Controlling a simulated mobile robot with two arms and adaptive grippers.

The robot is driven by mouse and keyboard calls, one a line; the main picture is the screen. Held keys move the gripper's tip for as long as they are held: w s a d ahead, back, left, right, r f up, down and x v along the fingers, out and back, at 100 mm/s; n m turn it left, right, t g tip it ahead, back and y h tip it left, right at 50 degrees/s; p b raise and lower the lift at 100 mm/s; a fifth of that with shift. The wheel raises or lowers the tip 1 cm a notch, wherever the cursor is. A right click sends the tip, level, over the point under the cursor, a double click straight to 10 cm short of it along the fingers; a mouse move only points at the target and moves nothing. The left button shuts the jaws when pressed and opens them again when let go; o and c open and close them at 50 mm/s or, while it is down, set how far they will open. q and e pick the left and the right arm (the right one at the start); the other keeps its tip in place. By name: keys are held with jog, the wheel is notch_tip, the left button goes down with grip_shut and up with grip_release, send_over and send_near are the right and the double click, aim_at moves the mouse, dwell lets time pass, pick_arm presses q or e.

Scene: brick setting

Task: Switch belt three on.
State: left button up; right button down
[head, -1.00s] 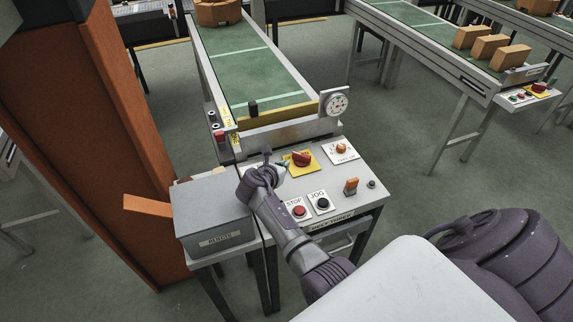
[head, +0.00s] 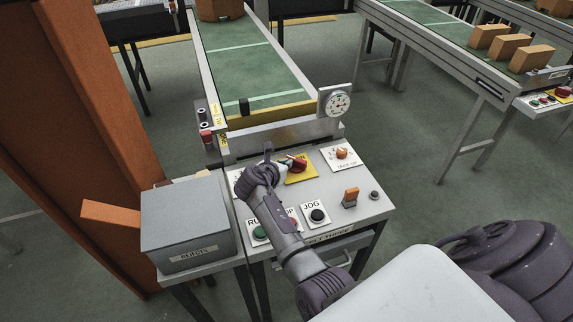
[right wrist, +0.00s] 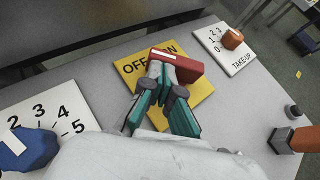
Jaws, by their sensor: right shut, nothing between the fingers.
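The belt three panel (head: 330,208) carries a yellow OFF/ON plate (head: 301,177) with a red rotary handle (head: 300,163). In the right wrist view the red handle (right wrist: 188,68) lies across the yellow plate (right wrist: 195,100), with a white mark toward its left end. My right gripper (head: 284,165) is at the handle's left side. Its teal fingertips (right wrist: 166,72) are together, right against or just in front of the handle; actual contact is hard to tell. They hide part of the handle and plate. My left gripper is not in view.
A green RUN button (head: 259,232), a partly hidden STOP, a black JOG button (head: 317,215), an orange lever (head: 350,198) and an orange TAKE-UP knob (head: 342,153) surround the plate. A blue numbered dial (right wrist: 28,148) is close by. A grey rejects box (head: 187,222) stands left.

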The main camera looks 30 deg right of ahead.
jog(key=shift+w+d+m, duration=0.1)
jog(key=shift+m, duration=0.2)
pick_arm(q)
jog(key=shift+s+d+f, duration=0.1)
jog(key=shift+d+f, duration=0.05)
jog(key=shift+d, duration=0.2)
pick_arm(e)
jog(key=shift+w+m+g+h, duration=0.15)
jog(key=shift+m+g+h, duration=0.2)
jog(key=shift+g, duration=0.25)
